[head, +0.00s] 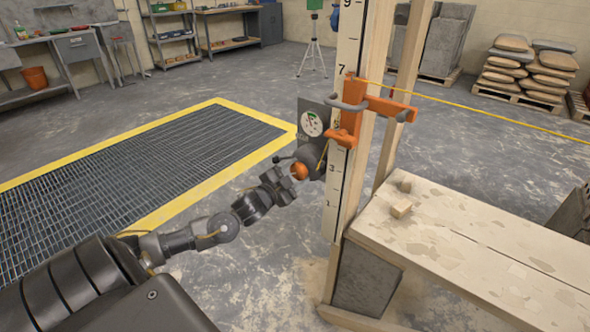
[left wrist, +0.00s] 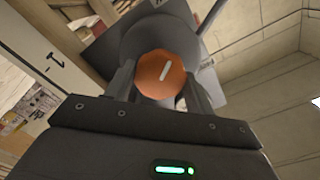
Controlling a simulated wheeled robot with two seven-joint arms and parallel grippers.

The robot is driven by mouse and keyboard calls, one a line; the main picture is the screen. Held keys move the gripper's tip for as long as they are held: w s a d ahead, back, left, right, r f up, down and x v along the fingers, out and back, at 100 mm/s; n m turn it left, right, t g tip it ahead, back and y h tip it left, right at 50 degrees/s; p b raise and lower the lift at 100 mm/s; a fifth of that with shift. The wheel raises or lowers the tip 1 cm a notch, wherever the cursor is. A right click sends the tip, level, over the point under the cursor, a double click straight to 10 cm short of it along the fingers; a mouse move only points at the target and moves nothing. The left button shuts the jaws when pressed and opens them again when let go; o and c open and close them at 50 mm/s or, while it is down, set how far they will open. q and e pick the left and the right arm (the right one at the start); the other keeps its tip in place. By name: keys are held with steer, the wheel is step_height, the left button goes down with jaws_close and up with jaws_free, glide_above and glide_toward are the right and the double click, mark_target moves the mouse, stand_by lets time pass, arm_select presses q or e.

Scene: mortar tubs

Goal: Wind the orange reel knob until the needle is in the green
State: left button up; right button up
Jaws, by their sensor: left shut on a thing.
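The orange reel knob (head: 299,171) sits on the dark reel (head: 309,157) mounted on the upright gauge post. In the left wrist view the knob (left wrist: 160,74) is faceted, with a white line tilted to the right at its top. My left gripper (head: 293,178) is shut on the knob, with one finger on each side of it. The round gauge (head: 312,123) above the reel has a white face with some green; the needle's exact position is too small to tell. My right gripper does not show.
An orange clamp (head: 350,112) and numbered white staff (head: 337,185) stand just right of the reel. A yellow line (head: 480,108) runs right from the clamp. A plank bench (head: 470,245) is at right. A yellow-edged floor grating (head: 130,165) lies at left.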

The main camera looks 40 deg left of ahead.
arm_select(q)
steer(key=shift+m+p, duration=0.5)
steer(key=shift+m, duration=1)
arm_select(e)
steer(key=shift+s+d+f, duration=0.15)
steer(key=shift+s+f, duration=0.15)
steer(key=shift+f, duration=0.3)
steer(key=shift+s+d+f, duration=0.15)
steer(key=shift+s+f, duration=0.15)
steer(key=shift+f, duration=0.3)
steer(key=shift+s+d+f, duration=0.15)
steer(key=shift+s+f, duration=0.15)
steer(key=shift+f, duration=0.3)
arm_select(q)
steer(key=o, duration=1)
steer(key=s, duration=1.1)
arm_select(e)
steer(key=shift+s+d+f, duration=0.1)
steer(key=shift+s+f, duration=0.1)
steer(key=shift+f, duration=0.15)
arm_select(q)
steer(key=shift+d, duration=0.1)
